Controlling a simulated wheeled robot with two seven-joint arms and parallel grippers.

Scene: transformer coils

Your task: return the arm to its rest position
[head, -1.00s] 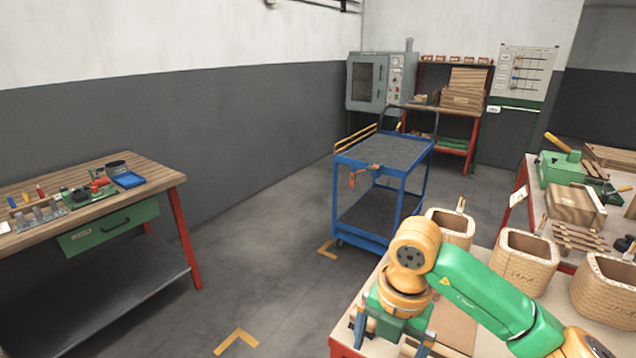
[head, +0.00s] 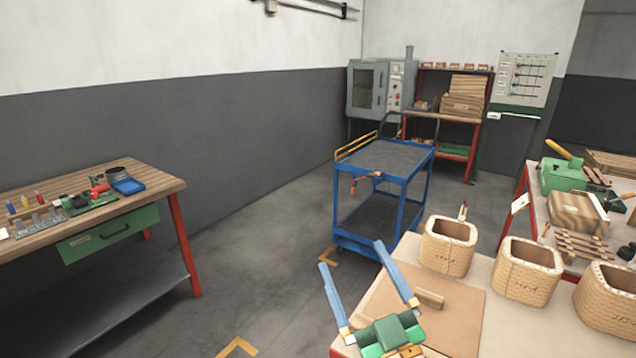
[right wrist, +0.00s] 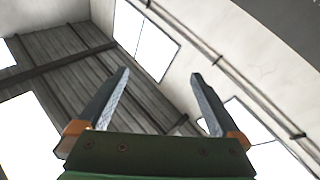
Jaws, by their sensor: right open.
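My right gripper (head: 368,285) is at the bottom centre of the head view, above the near left part of the coil table (head: 500,318). Its two blue fingers are spread wide and point up and away, with nothing between them. In the right wrist view the open fingers (right wrist: 160,95) point up at the ceiling and the windows, also empty. Most of my right arm is out of the head view. My left gripper does not show.
Several wicker-like coils (head: 448,246) stand along the table, with a wooden board (head: 455,318) beside the gripper. A blue cart (head: 384,195) stands beyond the table. A workbench (head: 95,215) is at the left. The floor between them is clear.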

